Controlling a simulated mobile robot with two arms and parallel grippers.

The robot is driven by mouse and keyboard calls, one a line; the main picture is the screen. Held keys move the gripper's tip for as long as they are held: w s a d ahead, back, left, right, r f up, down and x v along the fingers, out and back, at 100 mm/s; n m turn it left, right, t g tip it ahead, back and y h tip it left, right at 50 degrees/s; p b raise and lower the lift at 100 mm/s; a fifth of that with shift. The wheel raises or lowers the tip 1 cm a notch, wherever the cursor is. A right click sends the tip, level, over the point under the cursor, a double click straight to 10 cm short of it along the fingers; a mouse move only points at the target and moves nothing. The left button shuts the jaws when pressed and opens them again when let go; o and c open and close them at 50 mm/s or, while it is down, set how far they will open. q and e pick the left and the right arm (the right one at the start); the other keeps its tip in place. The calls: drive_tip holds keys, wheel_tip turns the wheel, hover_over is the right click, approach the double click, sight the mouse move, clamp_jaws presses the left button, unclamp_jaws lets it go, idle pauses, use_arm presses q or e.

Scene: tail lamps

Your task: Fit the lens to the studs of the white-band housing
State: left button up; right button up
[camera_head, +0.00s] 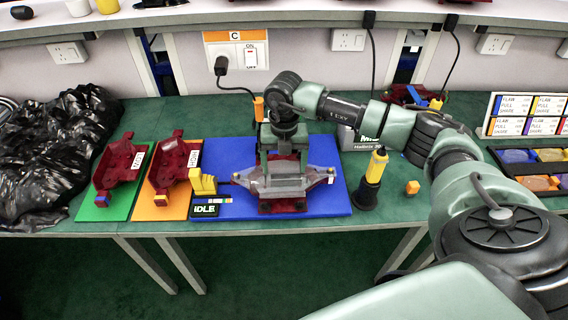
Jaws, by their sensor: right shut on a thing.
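My right gripper (284,180) points down over the blue board and is shut on the clear lens (316,177), a long pale piece with pointed ends. A dark red part (283,207) shows under the lens on the blue board; the lens and gripper hide most of it, and I cannot tell whether they touch. One dark red housing (118,164) sits on the green mat, another (172,164) on the orange mat with a yellow piece at its front. A white band cannot be made out clearly on any housing. My left gripper is not in view.
A yellow block (203,183) and an IDLE display (205,210) stand on the blue board's left. Crumpled black plastic (60,150) covers the left end. Bins (540,170) sit at right.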

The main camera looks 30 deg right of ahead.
drive_tip(key=shift+f, duration=0.25)
drive_tip(key=o, duration=1.4)
drive_tip(key=shift+r, duration=0.1)
drive_tip(key=shift+c, duration=0.2)
wheel_tip(320, 180, up, 8)
drive_tip(key=shift+f+b, duration=0.1)
drive_tip(key=shift+b, duration=0.6)
